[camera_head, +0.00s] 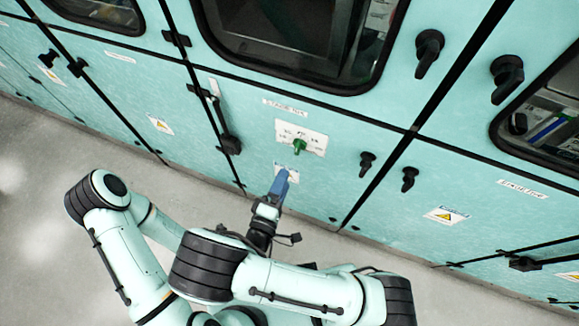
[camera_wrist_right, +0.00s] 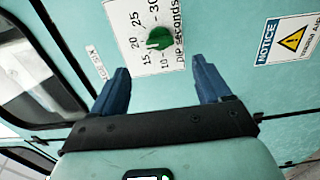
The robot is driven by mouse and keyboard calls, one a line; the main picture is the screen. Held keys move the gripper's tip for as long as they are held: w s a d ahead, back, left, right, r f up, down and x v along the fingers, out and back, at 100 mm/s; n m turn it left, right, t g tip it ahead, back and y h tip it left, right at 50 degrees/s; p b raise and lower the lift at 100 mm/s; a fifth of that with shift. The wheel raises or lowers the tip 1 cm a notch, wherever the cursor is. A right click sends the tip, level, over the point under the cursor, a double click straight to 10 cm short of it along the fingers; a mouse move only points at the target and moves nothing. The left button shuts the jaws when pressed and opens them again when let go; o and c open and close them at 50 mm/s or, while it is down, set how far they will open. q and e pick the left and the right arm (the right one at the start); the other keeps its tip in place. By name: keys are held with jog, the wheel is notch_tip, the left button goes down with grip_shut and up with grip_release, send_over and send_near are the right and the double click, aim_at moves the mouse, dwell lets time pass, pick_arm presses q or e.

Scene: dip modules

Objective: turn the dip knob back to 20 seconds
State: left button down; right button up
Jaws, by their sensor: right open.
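The green dip knob (camera_head: 299,146) sits on a white dial plate (camera_head: 316,139) on the teal cabinet front. My right gripper (camera_head: 281,183) has blue fingers and is just below the dial in the head view. In the wrist view the gripper (camera_wrist_right: 162,68) is open and empty, with the knob ahead between its fingers, apart from them. My left gripper is not in view.
A warning notice (camera_wrist_right: 287,40) is on the panel below the dial. Black handles (camera_head: 367,161) stick out to the right of the dial, and a long black latch (camera_head: 228,130) to its left. A dark window (camera_head: 300,40) is above. Grey floor (camera_head: 40,200) is clear at left.

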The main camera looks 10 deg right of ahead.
jog(key=shift+v, duration=1.7)
